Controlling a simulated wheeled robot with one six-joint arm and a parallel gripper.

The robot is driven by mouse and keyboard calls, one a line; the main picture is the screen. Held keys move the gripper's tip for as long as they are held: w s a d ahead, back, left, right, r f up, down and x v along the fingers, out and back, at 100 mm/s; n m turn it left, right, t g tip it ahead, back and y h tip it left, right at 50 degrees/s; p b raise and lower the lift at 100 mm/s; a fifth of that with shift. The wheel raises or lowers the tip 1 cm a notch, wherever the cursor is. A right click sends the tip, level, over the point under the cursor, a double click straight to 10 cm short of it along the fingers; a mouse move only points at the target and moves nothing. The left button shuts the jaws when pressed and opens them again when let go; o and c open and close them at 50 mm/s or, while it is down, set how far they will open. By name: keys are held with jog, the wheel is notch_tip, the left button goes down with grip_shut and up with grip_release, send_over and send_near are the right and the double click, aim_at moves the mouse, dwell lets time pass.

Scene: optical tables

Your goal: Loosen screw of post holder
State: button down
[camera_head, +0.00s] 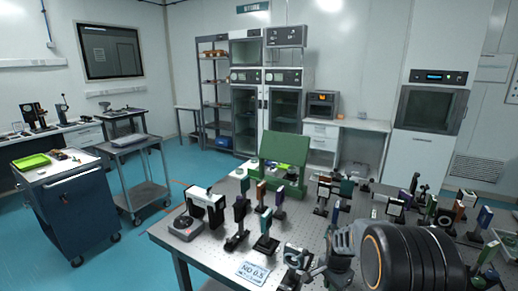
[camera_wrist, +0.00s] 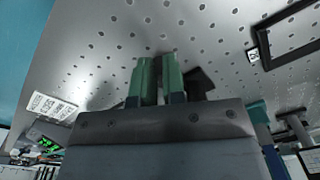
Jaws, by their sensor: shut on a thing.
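In the wrist view, my gripper (camera_wrist: 159,64) has its two green-tipped fingers nearly together, with a narrow gap between them. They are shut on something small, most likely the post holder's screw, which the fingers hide. A black part (camera_wrist: 202,76), perhaps of the post holder, shows just right of the fingers, low over the perforated table top. In the head view, my large black wrist with an orange ring reaches in from the lower right. The fingertips are hard to make out there. A small optic mount (camera_head: 297,256) stands close to their left.
The optical table (camera_head: 215,253) carries several posts and mounts, crowded behind and right of my arm. A white sign (camera_head: 253,272) lies at its front edge. A dark device (camera_head: 187,226) sits at the left corner and a green case (camera_head: 284,150) at the back.

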jog(key=shift+s+a+f, duration=0.15)
jog(key=shift+s+a, duration=0.05)
jog(key=shift+a, duration=0.2)
jog(key=r+p, duration=0.4)
jog(key=r, duration=0.1)
jog(key=shift+w+d+r, duration=0.15)
jog(key=shift+d, duration=0.05)
